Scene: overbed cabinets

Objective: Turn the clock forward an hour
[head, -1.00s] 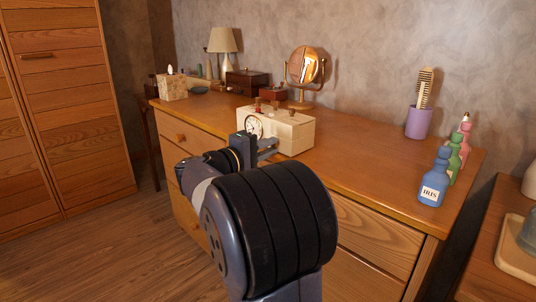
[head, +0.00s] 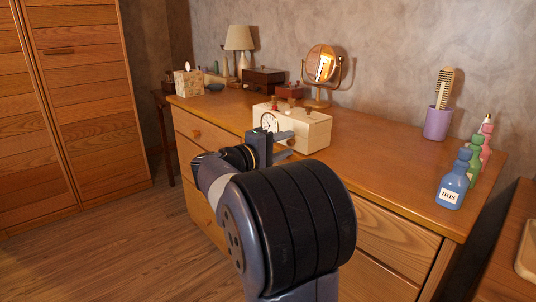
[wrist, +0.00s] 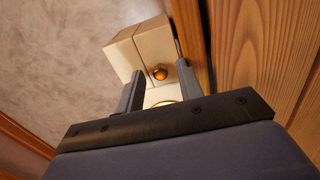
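The clock is a cream box (head: 312,130) on the wooden dresser, with a round white dial (head: 269,122) on its front and small reddish knobs on top. My gripper (head: 275,138) is close in front of the clock in the head view, and my arm covers part of the area below it. In the wrist view my gripper's two grey fingers are apart. An amber round knob (wrist: 160,72) on the cream box (wrist: 144,48) shows between them, with part of a pale round rim below it. I cannot tell whether a finger touches the clock.
The dresser top (head: 375,160) is clear to the right of the clock. A round mirror (head: 321,64) stands behind it. A purple cup with a comb (head: 438,123) and coloured bottles (head: 453,186) stand at the right. A tissue box (head: 188,83) and lamp (head: 239,38) are at the left.

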